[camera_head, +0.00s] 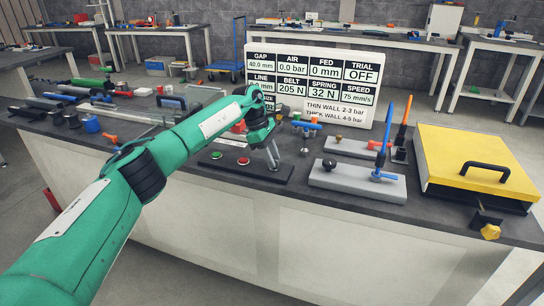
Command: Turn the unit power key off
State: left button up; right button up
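My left arm, green with dark joints, comes in from the left across the bench. My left gripper (274,160) points down over the right part of a black control strip (268,174). The strip bears a green button (216,155) and a red button (243,161). The fingertips are close to the strip's surface to the right of the red button. I cannot make out a power key there; the fingers may cover it. Whether the fingers are apart or shut on something is too small to tell. My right gripper is not in view.
Behind stands a white readout board (335,75) showing TRIAL OFF. To the right are a grey block (350,180) with a black knob and a blue lever, a yellow-lidded box (475,160) and a yellow knob (490,232). Tools and parts crowd the bench's left side.

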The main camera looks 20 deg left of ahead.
pick_arm(q)
jog(key=v, duration=1.4)
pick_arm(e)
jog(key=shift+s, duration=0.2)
pick_arm(q)
jog(key=shift+d+f, duration=0.1)
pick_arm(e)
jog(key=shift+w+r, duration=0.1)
